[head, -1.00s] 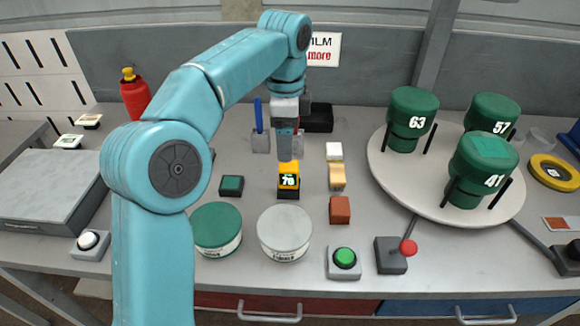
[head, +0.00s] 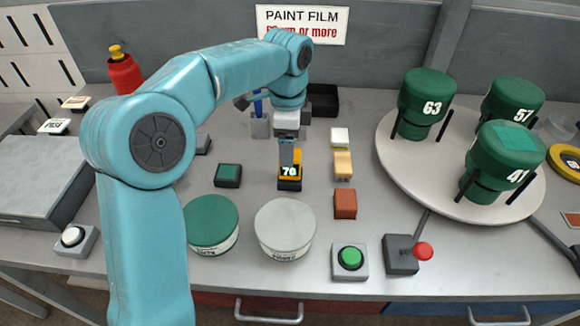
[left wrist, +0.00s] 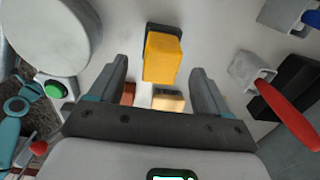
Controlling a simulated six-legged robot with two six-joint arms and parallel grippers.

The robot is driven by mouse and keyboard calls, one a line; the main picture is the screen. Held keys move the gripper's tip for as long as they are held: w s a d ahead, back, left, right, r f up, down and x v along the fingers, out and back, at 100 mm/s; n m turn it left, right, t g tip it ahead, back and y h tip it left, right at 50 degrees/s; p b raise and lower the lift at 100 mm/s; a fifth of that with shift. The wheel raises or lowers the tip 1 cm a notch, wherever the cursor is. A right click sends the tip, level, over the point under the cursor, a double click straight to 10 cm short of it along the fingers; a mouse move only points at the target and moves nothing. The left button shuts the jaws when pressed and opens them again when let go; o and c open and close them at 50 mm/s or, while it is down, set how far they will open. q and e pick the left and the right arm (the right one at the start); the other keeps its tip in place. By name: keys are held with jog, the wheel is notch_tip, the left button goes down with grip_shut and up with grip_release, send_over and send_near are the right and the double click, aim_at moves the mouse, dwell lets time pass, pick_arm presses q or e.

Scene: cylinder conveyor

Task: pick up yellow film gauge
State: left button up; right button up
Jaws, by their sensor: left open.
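The yellow film gauge (head: 290,171) stands upright on the table in a dark base, with a display reading 70 on its front. My left gripper (head: 287,155) points down at it from above in the head view and partly covers its top. In the left wrist view the yellow gauge (left wrist: 162,57) is ahead of the two spread fingers (left wrist: 158,85), roughly centred between them. The fingers are open and do not visibly touch it. My right gripper is not in view.
Small blocks stand to the right, including a red-brown one (head: 345,204) and a tan one (head: 343,165). Two round cans, green (head: 211,222) and grey (head: 285,228), stand in front. A turntable (head: 400,177) with green cylinders is at right.

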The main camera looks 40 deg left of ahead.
pick_arm(q)
jog(key=f, duration=0.7)
jog(key=shift+w+d+b, duration=0.15)
jog(key=shift+w+b, duration=0.05)
jog(key=shift+b, duration=0.15)
jog(key=shift+r, duration=0.1)
jog(key=shift+c, duration=0.9)
jog(key=c, duration=1)
notch_tip(320, 180, up, 20)
jog(key=p, duration=0.5)
jog(key=shift+f, duration=0.2)
jog(key=shift+c, duration=0.2)
notch_tip(320, 180, down, 15)
jog(key=m+p, duration=0.1)
jog(key=m, duration=0.3)
jog(key=m+p, duration=0.1)
jog(key=m, duration=0.3)
jog(key=shift+r+m, duration=0.2)
jog(key=shift+m, duration=0.2)
jog(key=shift+f, duration=2.4)
